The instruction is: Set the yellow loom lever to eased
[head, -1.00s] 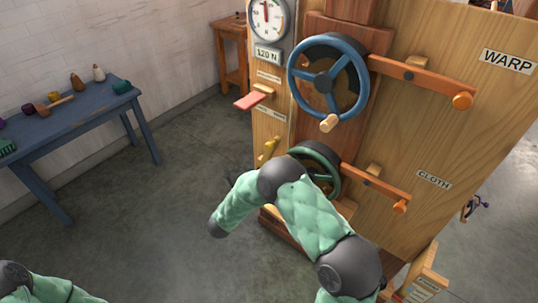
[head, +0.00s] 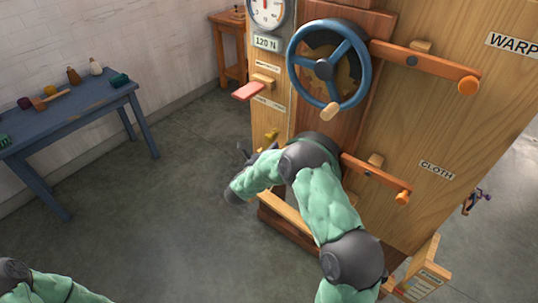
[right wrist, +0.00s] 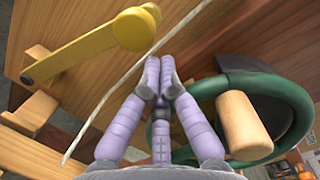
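The yellow lever (head: 271,136) is on the narrow left face of the wooden loom frame, below the red lever, partly hidden by my right arm. In the right wrist view the yellow lever (right wrist: 80,52) lies at a slant across the wood at upper left, with a round yellow end (right wrist: 134,28). My right gripper (right wrist: 160,72) has its lilac fingers together, with nothing seen between them. Its tips are below and right of the round end, apart from it in the picture. In the head view the right gripper (head: 246,154) is small and partly hidden. My left gripper is out of view.
A green wheel (right wrist: 290,98) with a wooden handle (right wrist: 243,125) is close right of my right fingers. A pale cord or strip (right wrist: 115,100) runs left of them. Above are the red lever (head: 248,91), blue wheel (head: 292,65) and gauge reading 120 N (head: 267,42). A blue table (head: 75,112) stands left.

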